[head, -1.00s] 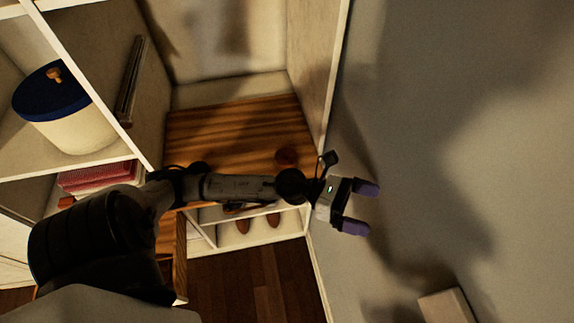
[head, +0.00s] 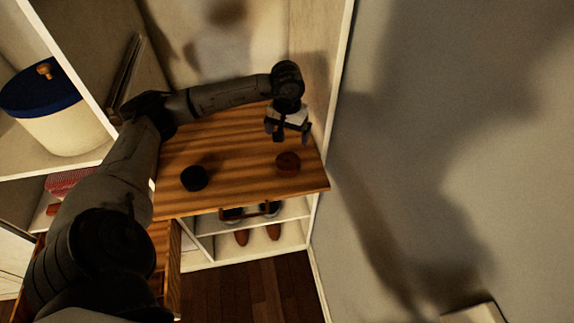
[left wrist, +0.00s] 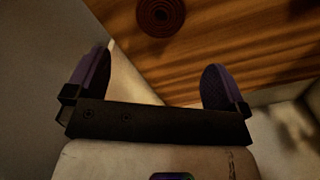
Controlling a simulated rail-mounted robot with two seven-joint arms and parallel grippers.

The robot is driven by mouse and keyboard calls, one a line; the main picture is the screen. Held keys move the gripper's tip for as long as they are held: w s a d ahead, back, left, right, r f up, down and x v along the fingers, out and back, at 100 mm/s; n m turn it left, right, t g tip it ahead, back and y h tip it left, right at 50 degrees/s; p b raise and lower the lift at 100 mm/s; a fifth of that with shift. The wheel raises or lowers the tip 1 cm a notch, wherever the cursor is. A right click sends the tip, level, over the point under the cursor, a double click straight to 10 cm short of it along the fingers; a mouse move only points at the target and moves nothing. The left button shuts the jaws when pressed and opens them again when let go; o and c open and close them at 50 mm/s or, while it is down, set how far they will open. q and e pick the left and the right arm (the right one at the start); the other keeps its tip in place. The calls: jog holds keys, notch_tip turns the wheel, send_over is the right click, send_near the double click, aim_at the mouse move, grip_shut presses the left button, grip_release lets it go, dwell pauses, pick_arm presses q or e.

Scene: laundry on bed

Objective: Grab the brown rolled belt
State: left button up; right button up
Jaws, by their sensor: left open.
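The brown rolled belt (head: 288,163) lies on the wooden shelf top (head: 240,195), near its right end. In the left wrist view the belt (left wrist: 161,15) shows as a spiral coil at the top edge, partly cut off, beyond the fingertips. My left gripper (head: 290,136) is open and empty, its fingers pointing down, just behind the belt and apart from it. In the left wrist view its two purple fingers (left wrist: 157,82) are spread wide with nothing between them. My right gripper is in neither view.
A black rolled item (head: 194,178) lies on the wood left of the belt. A white panel (head: 337,95) and grey wall (head: 450,150) border the right side. Shoes (head: 242,237) stand on shelves below. A white canister with a blue lid (head: 45,110) is at left.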

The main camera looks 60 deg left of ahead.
pick_arm(q)
send_over(288, 161)
jog(key=f, duration=0.3)
jog(key=f+p, duration=0.1)
jog(key=f, duration=0.3)
jog(key=shift+s+f, duration=0.2)
jog(key=shift+f, duration=0.55)
notch_tip(288, 161, down, 3)
jog(key=shift+d+f+p, duration=0.1)
jog(key=shift+f+p, duration=0.05)
jog(key=shift+p, duration=0.6)
jog(key=shift+f, duration=0.6)
jog(key=c, duration=0.4)
jog(key=shift+w, duration=0.1)
jog(key=c, duration=0.4)
jog(key=shift+r, duration=0.1)
